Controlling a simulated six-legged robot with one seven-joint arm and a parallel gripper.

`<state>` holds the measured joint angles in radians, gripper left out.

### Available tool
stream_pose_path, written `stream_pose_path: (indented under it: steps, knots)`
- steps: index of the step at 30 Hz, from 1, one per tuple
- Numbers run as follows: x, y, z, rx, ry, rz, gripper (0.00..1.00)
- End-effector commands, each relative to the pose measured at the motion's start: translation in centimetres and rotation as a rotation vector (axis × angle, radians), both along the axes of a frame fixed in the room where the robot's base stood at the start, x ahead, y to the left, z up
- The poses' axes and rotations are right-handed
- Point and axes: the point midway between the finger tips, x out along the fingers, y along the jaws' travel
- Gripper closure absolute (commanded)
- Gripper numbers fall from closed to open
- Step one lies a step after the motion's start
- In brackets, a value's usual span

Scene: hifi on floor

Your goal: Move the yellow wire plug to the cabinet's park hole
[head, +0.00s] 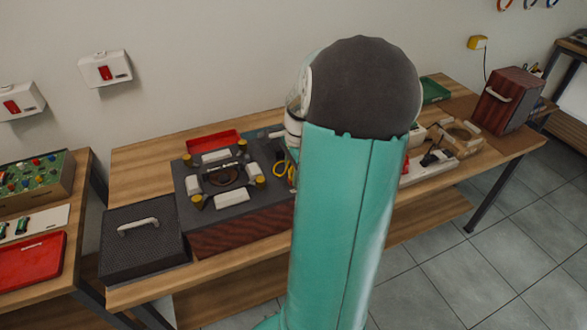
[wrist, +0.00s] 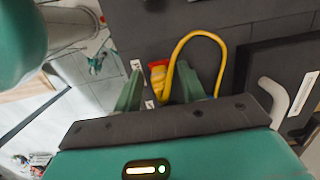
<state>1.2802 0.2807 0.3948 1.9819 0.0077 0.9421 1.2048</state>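The yellow wire plug (wrist: 158,78), with a red part on it, sits at the dark cabinet top (wrist: 225,15) in the wrist view. Its yellow wire (wrist: 203,35) loops up and over to the right. My gripper (wrist: 160,80) is open, with its two green fingers apart on either side of the plug and gaps visible. I cannot tell how deep the fingertips reach. In the head view the cabinet (head: 245,222) stands on the wooden table, and the yellow wire (head: 285,172) shows at its right end. My arm hides the gripper and plug there. I cannot make out the park hole.
A white handle (wrist: 274,100) and black panel lie right of the fingers in the wrist view. In the head view, a dark lidded box (head: 140,250) stands left of the cabinet and a red tray (head: 213,140) behind. A wooden-sided box (head: 508,100) stands far right.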

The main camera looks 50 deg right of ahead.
Motion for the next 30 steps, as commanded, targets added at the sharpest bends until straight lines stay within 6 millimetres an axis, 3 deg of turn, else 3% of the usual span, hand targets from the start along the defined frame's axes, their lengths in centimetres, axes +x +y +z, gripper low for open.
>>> stream_pose_path:
  steps: [1, 6, 7, 9, 10, 22, 30]
  knots:
    - [0.0, 0.0, 0.0, 0.0, 0.0, 0.0, 0.69]
    - [0.0, 0.0, 0.0, 0.0, 0.0, 0.0, 0.98]
    - [0.0, 0.0, 0.0, 0.0, 0.0, 0.0, 0.75]
    - [0.0, 0.0, 0.0, 0.0, 0.0, 0.0, 0.61]
    - [0.0, 0.0, 0.0, 0.0, 0.0, 0.0, 0.59]
    - [0.0, -0.1, 0.8, -0.001, 0.0, -0.001, 0.59]
    - [-0.2, -0.5, 4.9, -0.003, -0.002, 0.001, 0.59]
